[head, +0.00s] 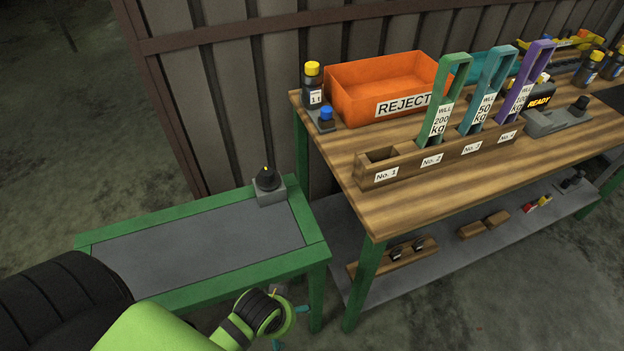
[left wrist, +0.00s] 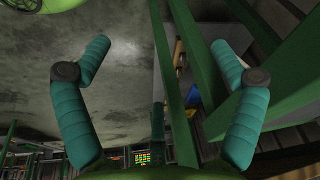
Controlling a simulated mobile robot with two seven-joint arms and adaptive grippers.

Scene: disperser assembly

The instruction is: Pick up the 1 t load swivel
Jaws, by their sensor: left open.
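A black, bottle-shaped piece with a yellow cap and a white label, which looks to read 1 t, stands upright at the table's far left corner; I take it as the 1 t load swivel (head: 313,88). It is beside the orange REJECT bin (head: 372,88). My left gripper (head: 289,327) is low at the bottom of the head view, in front of the green side bench and well away from the swivel. In the left wrist view its two teal fingers (left wrist: 160,45) are spread with nothing held between them. My right gripper is not in view.
A blue-capped piece (head: 326,119) on a grey base stands just in front of the swivel. A wooden rack (head: 405,166) holds green, teal and purple handled pieces. The green side bench (head: 200,246) carries a black knob on a grey block (head: 269,187). Green frame bars cross the left wrist view.

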